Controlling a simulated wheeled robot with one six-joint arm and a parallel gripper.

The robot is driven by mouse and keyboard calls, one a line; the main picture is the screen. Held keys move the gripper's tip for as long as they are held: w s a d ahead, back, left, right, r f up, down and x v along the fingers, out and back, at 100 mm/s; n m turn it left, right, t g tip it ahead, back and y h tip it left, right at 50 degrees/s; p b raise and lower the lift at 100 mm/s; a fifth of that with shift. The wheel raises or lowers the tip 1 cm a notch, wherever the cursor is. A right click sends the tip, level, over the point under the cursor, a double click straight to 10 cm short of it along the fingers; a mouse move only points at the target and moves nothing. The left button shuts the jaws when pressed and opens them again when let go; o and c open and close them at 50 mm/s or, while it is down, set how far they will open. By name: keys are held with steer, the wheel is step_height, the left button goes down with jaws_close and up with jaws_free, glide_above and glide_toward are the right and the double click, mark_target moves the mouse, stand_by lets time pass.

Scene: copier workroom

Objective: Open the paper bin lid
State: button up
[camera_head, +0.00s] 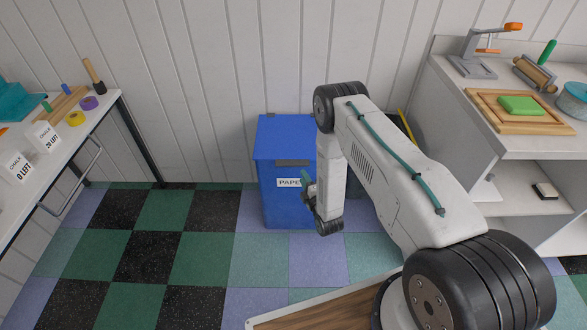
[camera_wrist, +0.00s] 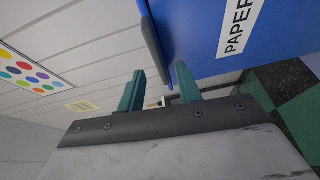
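The blue paper bin (camera_head: 272,200) stands on the floor against the back wall, with its lid (camera_head: 282,135) down. A dark handle strip (camera_head: 292,163) is on the lid's front edge, above the white PAPER label (camera_head: 288,183). My gripper (camera_head: 307,184) is in front of the bin's upper front, partly hidden by my arm. In the wrist view my gripper (camera_wrist: 160,88) has its two teal fingers apart, with nothing held between them. The dark handle strip (camera_wrist: 151,42) is beyond the fingertips, beside the blue bin (camera_wrist: 195,25). Contact cannot be told.
A white table (camera_head: 75,140) with chalk boxes stands at the left. A white counter (camera_head: 500,145) with a press and wooden board is at the right. A yellow-edged thing (camera_head: 407,127) is behind my arm. The checkered floor (camera_head: 165,245) left of the bin is clear.

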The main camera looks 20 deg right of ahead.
mark_target(294, 166)
steer(key=shift+n, duration=0.3)
steer(key=w, duration=0.2)
steer(key=w+a, duration=0.1)
steer(key=w, duration=0.1)
steer(key=w+a, duration=0.1)
steer(key=w, duration=0.1)
steer(key=shift+w+r, duration=0.15)
steer(key=shift+r, duration=0.1)
steer(key=shift+w, duration=0.8)
